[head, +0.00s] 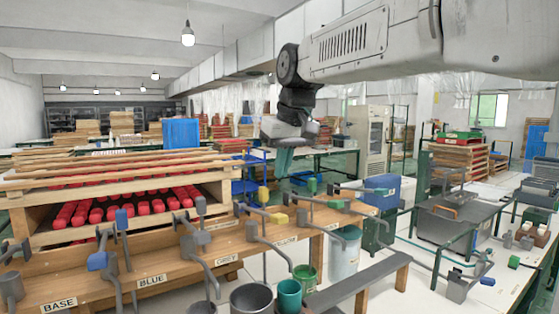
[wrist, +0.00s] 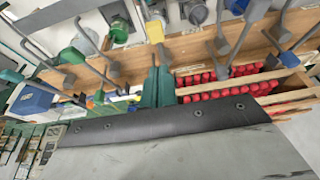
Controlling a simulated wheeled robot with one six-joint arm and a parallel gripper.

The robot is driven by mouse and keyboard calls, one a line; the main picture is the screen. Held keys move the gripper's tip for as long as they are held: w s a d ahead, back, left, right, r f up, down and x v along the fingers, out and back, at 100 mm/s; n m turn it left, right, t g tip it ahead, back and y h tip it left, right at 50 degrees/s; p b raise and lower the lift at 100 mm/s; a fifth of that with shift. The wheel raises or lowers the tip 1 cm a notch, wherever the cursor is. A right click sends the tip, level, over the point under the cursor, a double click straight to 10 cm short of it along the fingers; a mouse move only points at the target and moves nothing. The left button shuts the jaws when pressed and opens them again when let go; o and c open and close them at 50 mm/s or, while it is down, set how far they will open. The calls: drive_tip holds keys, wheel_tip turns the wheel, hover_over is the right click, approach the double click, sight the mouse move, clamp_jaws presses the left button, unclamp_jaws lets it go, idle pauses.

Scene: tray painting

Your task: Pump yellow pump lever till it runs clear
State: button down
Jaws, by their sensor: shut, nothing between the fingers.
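A row of grey pump levers with coloured ends stands along the wooden bench (head: 235,248). One yellow lever end (head: 278,218) sits over the bench right of the middle, and a second yellow piece (head: 263,194) stands upright just behind it. My gripper (head: 285,170) hangs above and behind them, its teal fingers pointing down, shut and empty. It appears clear of the levers. In the wrist view, the fingers (wrist: 158,60) point up the picture, and a yellow lever end (wrist: 155,31) lies just beyond the tips. I cannot tell which pump each yellow piece belongs to.
A grey bucket (head: 251,299), a teal cup (head: 290,296) and a green bucket (head: 305,276) stand in front of the bench. Blue lever ends (head: 97,261) are at the left. A wooden rack with red items (head: 125,208) stands behind. Neighbouring levers crowd the bench.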

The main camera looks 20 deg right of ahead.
drive_tip(key=shift+d+x, duration=0.2)
drive_tip(key=shift+x, duration=3)
drive_tip(key=shift+f, duration=0.1)
drive_tip(key=shift+f, duration=5.2)
wheel_tip(320, 180, up, 11)
drive_tip(key=shift+f, duration=0.2)
drive_tip(key=s+d+f+g, duration=0.1)
drive_tip(key=s+f, duration=0.3)
drive_tip(key=s, duration=0.6)
drive_tip(key=s+d+f+m, duration=0.1)
drive_tip(key=s+f, duration=0.4)
drive_tip(key=s, duration=0.6)
drive_tip(key=s+d+f+m+g, duration=0.1)
drive_tip(key=s+f, duration=0.4)
drive_tip(key=s, duration=0.6)
drive_tip(key=shift+d+g+h, duration=0.15)
drive_tip(key=shift+g+h, duration=0.15)
drive_tip(key=shift+h, duration=0.1)
